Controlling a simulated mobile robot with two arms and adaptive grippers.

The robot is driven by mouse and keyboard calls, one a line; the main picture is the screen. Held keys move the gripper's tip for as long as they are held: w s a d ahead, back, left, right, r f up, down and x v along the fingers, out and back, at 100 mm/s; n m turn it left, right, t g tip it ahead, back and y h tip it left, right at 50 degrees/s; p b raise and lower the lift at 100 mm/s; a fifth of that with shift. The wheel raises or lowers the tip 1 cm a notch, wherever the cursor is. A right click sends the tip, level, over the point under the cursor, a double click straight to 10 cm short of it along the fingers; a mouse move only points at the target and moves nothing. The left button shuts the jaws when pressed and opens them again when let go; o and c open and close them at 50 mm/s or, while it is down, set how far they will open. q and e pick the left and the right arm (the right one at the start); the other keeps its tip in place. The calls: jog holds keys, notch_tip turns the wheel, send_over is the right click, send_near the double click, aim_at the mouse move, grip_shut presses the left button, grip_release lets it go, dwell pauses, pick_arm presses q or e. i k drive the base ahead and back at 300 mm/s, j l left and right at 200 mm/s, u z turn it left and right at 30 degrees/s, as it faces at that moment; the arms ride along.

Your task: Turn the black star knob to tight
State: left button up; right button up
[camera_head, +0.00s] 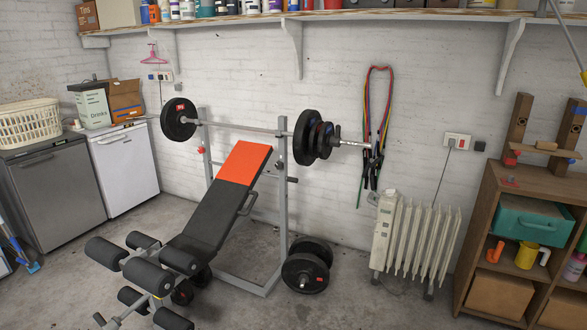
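I cannot clearly make out a black star knob in the head view. A weight bench (207,215) with a black and orange padded back stands in front of a grey barbell rack (282,200). A small dark part (292,180) sticks out from the rack's right upright; it is too small to tell its shape. A small red part (200,150) sits on the left upright. Neither of my grippers is in view.
A barbell (240,127) with black plates rests across the rack. Weight plates (306,272) stand on the floor at its right foot, near a white radiator (413,240). A wooden shelf unit (480,235) stands at right, two fridges (124,168) at left.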

aim_at(279, 165)
jog(key=i+u, duration=0.1)
jog(key=i, duration=0.5)
jog(key=i+l, duration=0.1)
jog(key=i, duration=0.5)
jog(key=u, duration=0.05)
